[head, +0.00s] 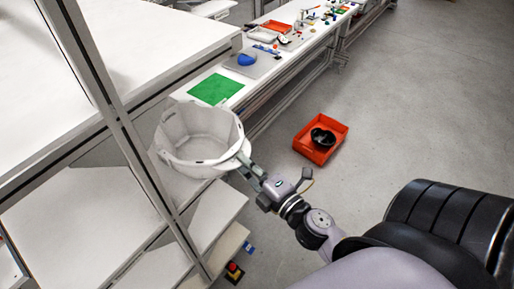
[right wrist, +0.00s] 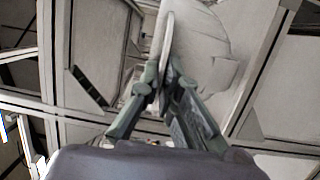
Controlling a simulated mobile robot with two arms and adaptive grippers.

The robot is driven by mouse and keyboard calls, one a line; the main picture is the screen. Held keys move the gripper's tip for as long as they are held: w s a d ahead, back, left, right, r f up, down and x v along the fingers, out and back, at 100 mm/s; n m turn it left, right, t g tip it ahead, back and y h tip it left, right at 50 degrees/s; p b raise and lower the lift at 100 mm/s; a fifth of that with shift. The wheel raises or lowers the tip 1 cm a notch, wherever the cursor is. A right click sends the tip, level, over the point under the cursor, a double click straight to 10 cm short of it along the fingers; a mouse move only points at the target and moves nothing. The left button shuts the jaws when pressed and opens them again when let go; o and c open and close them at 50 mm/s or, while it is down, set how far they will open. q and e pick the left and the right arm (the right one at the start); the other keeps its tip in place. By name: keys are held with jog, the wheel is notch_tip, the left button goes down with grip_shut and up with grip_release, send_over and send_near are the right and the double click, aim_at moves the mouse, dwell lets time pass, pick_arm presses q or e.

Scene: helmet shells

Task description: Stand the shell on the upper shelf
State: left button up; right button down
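The white helmet shell (head: 205,148) hangs in the air with its open side facing up, in front of the white shelf rack at left. My right gripper (head: 246,164) is shut on its rim at the shell's lower right side. In the right wrist view the two fingertips (right wrist: 164,78) pinch the shell's edge, and the pale shell wall (right wrist: 205,45) rises beyond them. The rack has a wide upper white shelf (head: 60,125) and lower boards (head: 85,225). The shell hides part of the rack and bench behind it. My left gripper is not in view.
A metal post (head: 125,130) of the rack stands close left of the shell. Behind is a long bench with a green mat (head: 215,90) and a blue shell (head: 246,59). A red crate (head: 299,145) holding a black item stands on the floor. Floor at right is free.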

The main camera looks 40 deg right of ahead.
aim_at(225, 169)
jog(key=w+a, duration=0.1)
jog(key=w, duration=0.4)
jog(key=w+a, duration=0.2)
jog(key=w, duration=0.3)
jog(key=w+a, duration=0.2)
jog(key=w, duration=0.3)
jog(key=shift+w+r, duration=0.1)
jog(key=shift+w, duration=0.05)
jog(key=shift+w+f+b, duration=0.2)
jog(key=shift+f+b, duration=0.5)
jog(key=shift+f, duration=0.25)
jog(key=shift+f+b, duration=0.55)
jog(key=shift+b, duration=0.15)
jog(key=c, duration=1.8)
grip_release()
jog(key=shift+s, duration=0.1)
jog(key=shift+o, duration=0.4)
jog(key=shift+f, duration=0.15)
jog(key=s, duration=0.8)
jog(key=s+d, duration=0.1)
jog(key=s, duration=0.3)
